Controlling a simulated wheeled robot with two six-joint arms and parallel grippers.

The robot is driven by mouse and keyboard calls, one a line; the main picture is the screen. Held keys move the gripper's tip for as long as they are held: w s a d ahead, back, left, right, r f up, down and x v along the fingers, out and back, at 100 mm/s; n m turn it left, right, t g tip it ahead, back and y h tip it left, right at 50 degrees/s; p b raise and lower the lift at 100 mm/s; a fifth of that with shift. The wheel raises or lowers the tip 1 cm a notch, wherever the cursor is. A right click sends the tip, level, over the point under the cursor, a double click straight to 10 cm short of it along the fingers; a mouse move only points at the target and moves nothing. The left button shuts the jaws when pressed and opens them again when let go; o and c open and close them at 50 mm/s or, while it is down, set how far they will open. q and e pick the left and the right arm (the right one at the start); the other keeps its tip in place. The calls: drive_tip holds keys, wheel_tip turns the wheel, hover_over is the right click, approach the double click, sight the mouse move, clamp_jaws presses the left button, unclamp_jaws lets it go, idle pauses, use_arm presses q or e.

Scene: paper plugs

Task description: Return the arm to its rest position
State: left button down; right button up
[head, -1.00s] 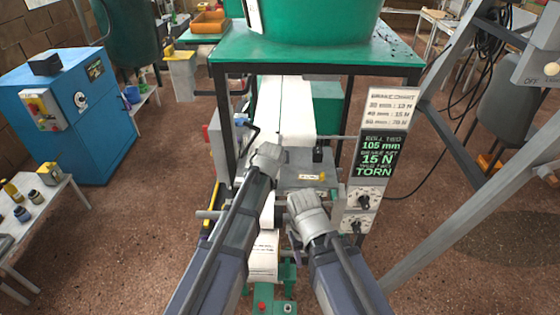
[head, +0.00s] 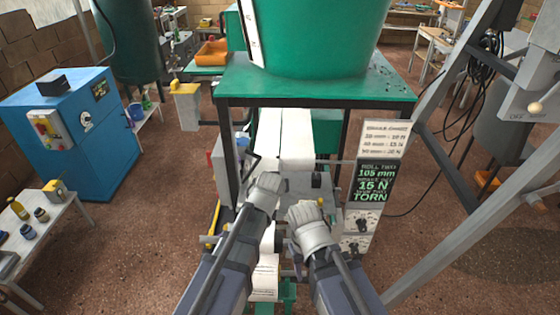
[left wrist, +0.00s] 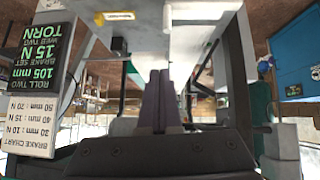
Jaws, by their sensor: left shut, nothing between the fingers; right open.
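My left gripper (left wrist: 160,105) shows in the left wrist view with its two dark fingers together and nothing between them. In the head view my left arm ends over the machine's front, beside the white paper web (head: 268,270), and its fingertips are hidden. My right gripper (head: 304,215) is just to the right of it, in front of the grey machine block; it is open, though its fingertips are hard to make out. I see nothing held by it. The paper web also runs under the green table (head: 230,82) at the back.
Grey frame posts (head: 455,225) rise farther right. A blue cabinet (head: 75,130) and a small bench with bottles (head: 50,235) stand left, with open floor between.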

use_arm(q)
drive_tip(key=shift+s, duration=0.1)
drive_tip(key=s+a+f+m+g+b, duration=0.1)
drive_tip(key=s+f+g+b, duration=0.2)
drive_tip(key=s+f, duration=0.2)
drive_tip(key=s+a+f+m+g+y+b, duration=0.1)
drive_tip(key=s+f+g+b, duration=0.2)
drive_tip(key=s, duration=0.9)
drive_tip(key=s+a+f+m+g+y+b, duration=0.1)
drive_tip(key=s+f+m+g+b, duration=0.1)
drive_tip(key=s+f, duration=0.5)
drive_tip(key=shift+s+f+g+b, duration=0.25)
drive_tip(key=shift+s+g+b, duration=0.25)
drive_tip(key=shift+s+g, duration=0.25)
